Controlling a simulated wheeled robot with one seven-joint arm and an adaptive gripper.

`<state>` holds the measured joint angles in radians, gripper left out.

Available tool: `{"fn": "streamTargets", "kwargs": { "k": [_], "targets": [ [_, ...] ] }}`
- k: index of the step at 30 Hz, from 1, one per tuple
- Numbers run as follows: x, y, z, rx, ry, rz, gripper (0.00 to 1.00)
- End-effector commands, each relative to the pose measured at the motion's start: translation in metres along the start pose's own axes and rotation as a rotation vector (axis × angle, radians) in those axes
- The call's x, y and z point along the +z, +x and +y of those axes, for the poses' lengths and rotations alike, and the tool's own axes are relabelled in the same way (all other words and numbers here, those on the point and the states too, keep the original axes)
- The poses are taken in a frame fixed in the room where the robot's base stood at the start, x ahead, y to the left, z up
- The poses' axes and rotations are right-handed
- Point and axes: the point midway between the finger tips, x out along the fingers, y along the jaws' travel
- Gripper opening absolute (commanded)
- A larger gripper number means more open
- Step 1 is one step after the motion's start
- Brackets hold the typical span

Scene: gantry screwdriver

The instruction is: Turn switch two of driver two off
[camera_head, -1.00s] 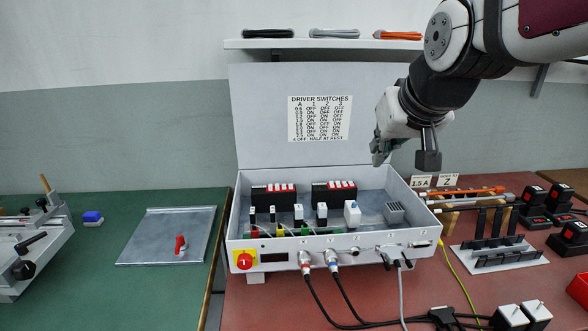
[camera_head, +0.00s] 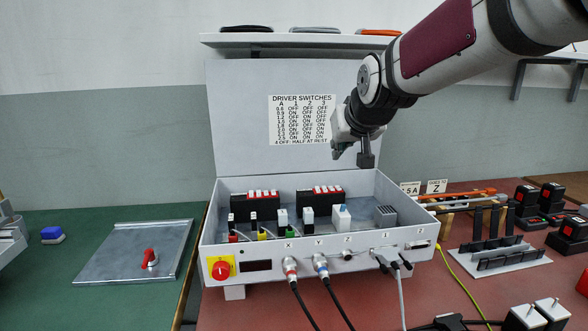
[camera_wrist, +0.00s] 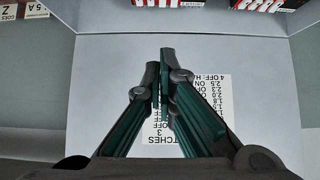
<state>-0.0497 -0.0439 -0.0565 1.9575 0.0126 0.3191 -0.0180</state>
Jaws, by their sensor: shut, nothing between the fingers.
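The open grey control box (camera_head: 330,257) holds two black drivers with red-and-white switch banks, a left driver (camera_head: 252,208) and a right driver (camera_head: 321,203). Their single switch positions are too small to read. In the wrist view, parts of two switch banks show at the top edge, one near the middle (camera_wrist: 165,3) and one at the right (camera_wrist: 262,4). My gripper (camera_head: 343,153) hangs above the box's right half, in front of the raised lid and apart from both drivers. Its green-sided fingers (camera_wrist: 162,70) are shut and empty in the wrist view.
The raised lid (camera_head: 240,120) carries a driver switch table (camera_head: 302,120). Small modules and cable plugs sit in front of the drivers. A red rotary knob (camera_head: 221,270) is on the front panel. A rack (camera_head: 498,258) and black devices stand at right. A shelf (camera_head: 300,41) runs above.

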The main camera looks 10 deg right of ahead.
Motion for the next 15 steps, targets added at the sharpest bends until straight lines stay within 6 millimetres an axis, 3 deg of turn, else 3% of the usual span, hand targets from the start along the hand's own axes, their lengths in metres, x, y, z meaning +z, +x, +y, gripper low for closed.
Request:
{"fn": "streamTargets", "kwargs": {
  "k": [5, 15],
  "targets": [
    [0.003, 0.023, 0.000, 0.000, 0.000, -0.004, 0.00],
    [0.003, 0.090, 0.000, 0.000, 0.000, -0.004, 0.00]
  ]
}}
